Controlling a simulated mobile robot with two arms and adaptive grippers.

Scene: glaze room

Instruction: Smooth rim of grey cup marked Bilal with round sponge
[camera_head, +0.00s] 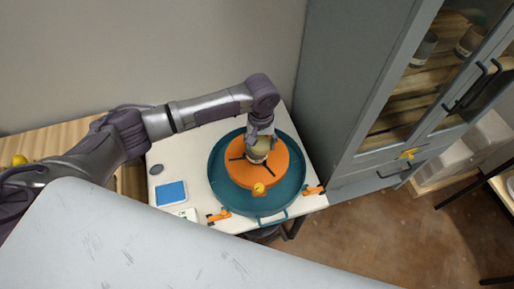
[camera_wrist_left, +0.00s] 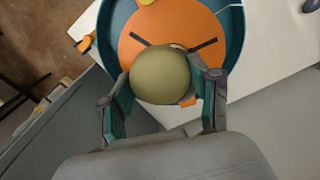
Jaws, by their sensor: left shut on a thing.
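My left gripper (camera_head: 260,140) is over the middle of an orange wheel disc (camera_head: 284,162) set in a round teal basin (camera_head: 218,175). It is shut on the round sponge (camera_wrist_left: 160,76), a smooth olive-yellow ball that also shows in the head view (camera_head: 261,144). In the left wrist view a green-padded finger lies on each side of the sponge. The grey cup (camera_head: 256,157) shows only as a small part just below the sponge, at the disc's centre. The sponge and gripper hide most of it, so its name mark and contact with the sponge cannot be told.
Dark bars lie on the disc, and a small yellow thing (camera_head: 259,188) is at its front edge. Orange clamps (camera_head: 219,215) (camera_head: 314,190) are at the table's front. A blue pad (camera_head: 171,194) and dark disc (camera_head: 156,169) lie left. A grey cabinet (camera_head: 352,120) stands close right.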

